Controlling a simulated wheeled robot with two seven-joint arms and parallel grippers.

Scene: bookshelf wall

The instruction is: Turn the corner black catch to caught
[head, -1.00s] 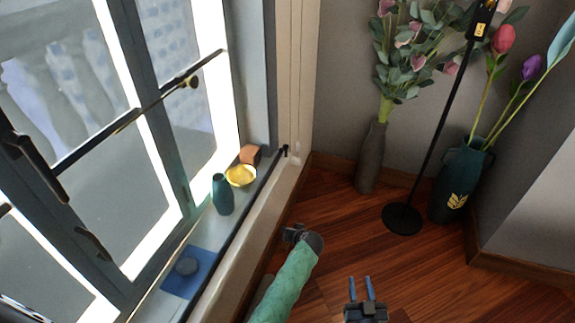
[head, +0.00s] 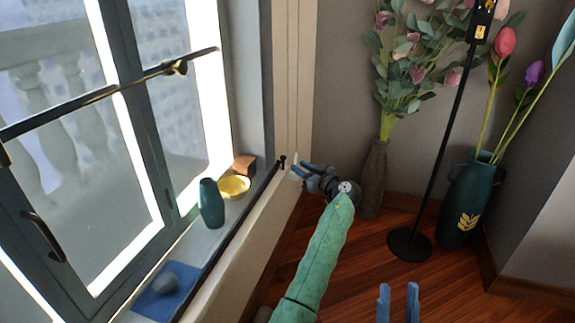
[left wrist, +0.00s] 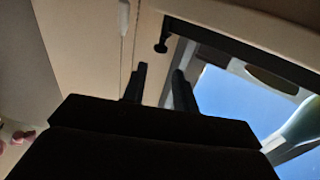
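A small black catch (head: 282,161) stands at the far end of the black rail along the window sill, near the room corner. In the left wrist view its dark knob (left wrist: 161,47) shows beyond the fingertips. Whether it is caught I cannot tell. My left gripper (head: 305,172) is just right of the catch and apart from it. In the left wrist view its two dark fingers (left wrist: 158,80) are apart with nothing between them. My right gripper (head: 398,292) is low in the head view, with its blue fingers apart and empty.
The sill holds a teal vase (head: 211,204), a yellow bowl (head: 234,187), an orange-brown block (head: 244,165) and a blue mat (head: 150,300). A small white upright piece (head: 295,160) is beside the catch. A grey flower vase (head: 373,180) and a black stand (head: 409,243) are to the right.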

